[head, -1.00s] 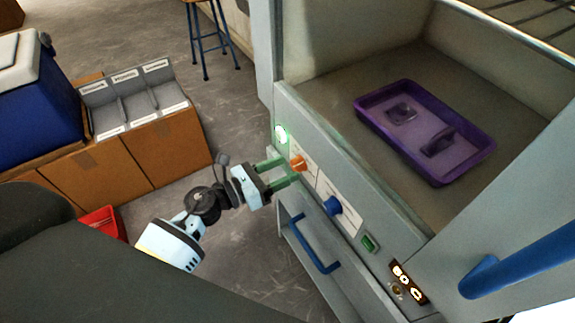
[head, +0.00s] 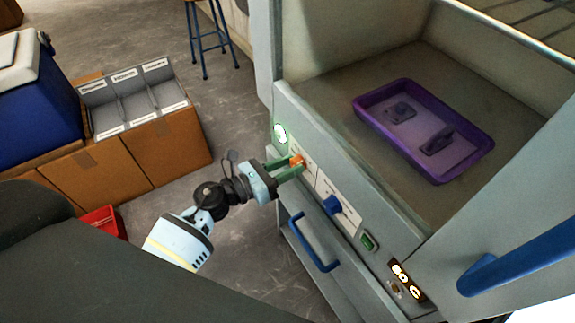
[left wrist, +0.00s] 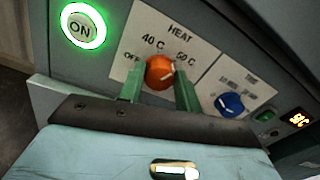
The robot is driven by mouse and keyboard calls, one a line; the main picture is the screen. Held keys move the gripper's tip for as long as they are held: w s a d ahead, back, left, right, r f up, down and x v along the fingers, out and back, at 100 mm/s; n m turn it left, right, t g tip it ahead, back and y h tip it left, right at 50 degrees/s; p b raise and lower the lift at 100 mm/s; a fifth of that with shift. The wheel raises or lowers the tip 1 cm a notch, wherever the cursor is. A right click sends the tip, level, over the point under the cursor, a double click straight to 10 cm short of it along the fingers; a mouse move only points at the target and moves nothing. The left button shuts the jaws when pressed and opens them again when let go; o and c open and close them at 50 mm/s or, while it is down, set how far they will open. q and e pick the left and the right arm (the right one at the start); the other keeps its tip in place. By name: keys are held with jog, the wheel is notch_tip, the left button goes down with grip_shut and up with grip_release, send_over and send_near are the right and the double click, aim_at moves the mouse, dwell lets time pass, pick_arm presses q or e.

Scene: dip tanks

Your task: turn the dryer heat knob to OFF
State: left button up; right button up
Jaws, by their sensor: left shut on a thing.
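The orange heat knob (head: 297,161) is on the dryer's sloped front panel (head: 322,187). In the left wrist view the knob (left wrist: 160,72) sits below a HEAT label with OFF at left, 40 C above and a higher temperature mark at right. Its white pointer line slants up to the right, toward the higher mark and away from OFF. My left gripper (head: 292,165) is shut on the knob, with one green finger on each side in the left wrist view (left wrist: 159,79). My right gripper is not in view.
A lit green ON button (left wrist: 81,27) is left of the knob, and a blue knob (head: 333,205) is right. A blue drawer handle (head: 315,245) lies below the panel. A purple tray (head: 437,177) with dark items is inside the dryer. A blue door handle (head: 480,275) is at right.

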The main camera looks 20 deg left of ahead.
pick_arm(q)
jog(key=shift+n, duration=0.3)
jog(key=shift+n+p, duration=0.35)
jog(key=shift+n, duration=0.45)
jog(key=n, duration=0.2)
jog(key=shift+a+n+p, duration=0.1)
jog(key=shift+n+p, duration=0.2)
jog(key=shift+n, duration=0.1)
jog(key=shift+w+n, duration=0.1)
jog(key=shift+n, duration=0.8)
jog(key=n+p, duration=0.1)
jog(key=n, duration=0.1)
jog(key=shift+n, duration=0.4)
jog(key=n+p, duration=0.1)
jog(key=n, duration=0.3)
jog(key=shift+f+n, duration=0.15)
jog(key=shift+n, duration=0.15)
jog(key=n+p, duration=0.1)
jog(key=n, duration=0.4)
jog(key=shift+f+n+t+p, duration=0.1)
jog(key=shift+n+t+p, duration=0.2)
jog(key=shift+f+n+y+p, duration=0.15)
jog(key=shift+n+y+p, duration=0.2)
jog(key=shift+n, duration=1.95)
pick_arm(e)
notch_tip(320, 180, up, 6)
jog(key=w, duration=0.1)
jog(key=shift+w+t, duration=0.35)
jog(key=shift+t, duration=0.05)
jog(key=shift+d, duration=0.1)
